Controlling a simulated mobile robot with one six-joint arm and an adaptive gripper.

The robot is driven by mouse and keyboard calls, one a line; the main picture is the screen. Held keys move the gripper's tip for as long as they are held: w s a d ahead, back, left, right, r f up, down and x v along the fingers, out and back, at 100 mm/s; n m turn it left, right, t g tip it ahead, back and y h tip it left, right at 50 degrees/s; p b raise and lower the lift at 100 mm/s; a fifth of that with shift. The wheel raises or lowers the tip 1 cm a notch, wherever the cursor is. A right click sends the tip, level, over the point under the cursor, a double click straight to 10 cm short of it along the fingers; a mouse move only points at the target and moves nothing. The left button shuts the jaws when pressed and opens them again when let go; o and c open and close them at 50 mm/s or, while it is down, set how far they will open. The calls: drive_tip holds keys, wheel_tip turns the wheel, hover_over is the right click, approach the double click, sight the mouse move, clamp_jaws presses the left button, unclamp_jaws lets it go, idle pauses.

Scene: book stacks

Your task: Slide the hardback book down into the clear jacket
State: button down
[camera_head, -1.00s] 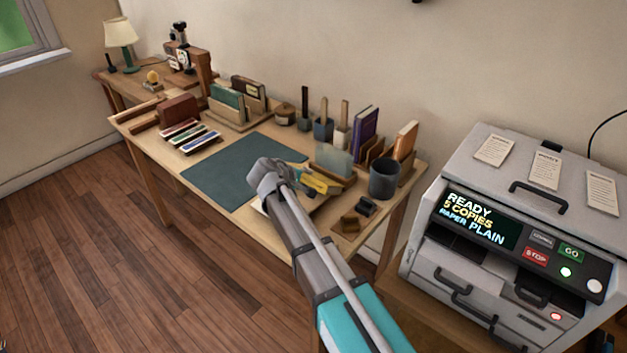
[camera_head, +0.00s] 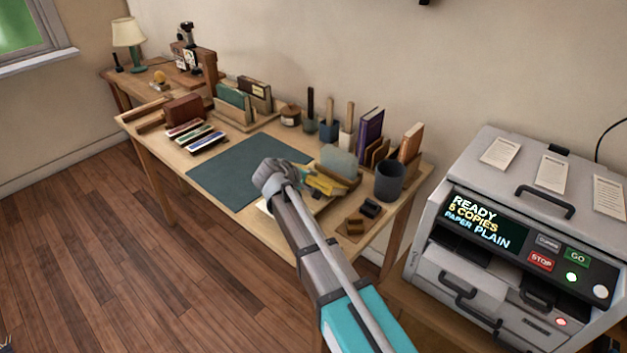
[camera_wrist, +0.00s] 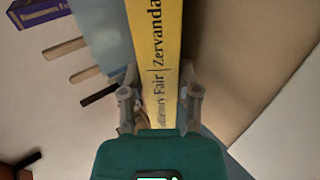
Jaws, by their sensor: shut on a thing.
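My gripper (camera_wrist: 160,95) is shut on the yellow hardback book (camera_wrist: 158,50), with one finger on each side of its lettered spine. In the head view the book (camera_head: 326,184) shows as a yellow strip beyond my wrist, partly hidden by my arm. The clear jacket (camera_head: 339,161) is a pale, see-through sheet standing in a wooden holder (camera_head: 348,184), just behind the book. A pale blue panel (camera_wrist: 100,25) beside the book in the wrist view looks like the jacket. I cannot tell whether the book's lower edge is inside it.
A dark grey cup (camera_head: 389,182) stands right of the holder, with small blocks (camera_head: 371,208) in front. A purple book (camera_head: 370,133) and a brown book (camera_head: 411,142) stand behind. A copier (camera_head: 515,240) stands at right.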

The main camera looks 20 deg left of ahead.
drive_tip(key=shift+r, duration=0.2)
drive_tip(key=shift+r+p, duration=0.75)
drive_tip(key=shift+p, duration=0.2)
drive_tip(key=s+d+r+p, duration=0.1)
drive_tip(key=s+r+p, duration=1)
drive_tip(key=s, duration=0.3)
drive_tip(key=shift+d, duration=0.35)
wheel_tip(320, 180, up, 4)
drive_tip(key=p, duration=0.3)
drive_tip(key=shift+w+f+p, duration=0.1)
drive_tip(key=shift+p, duration=0.3)
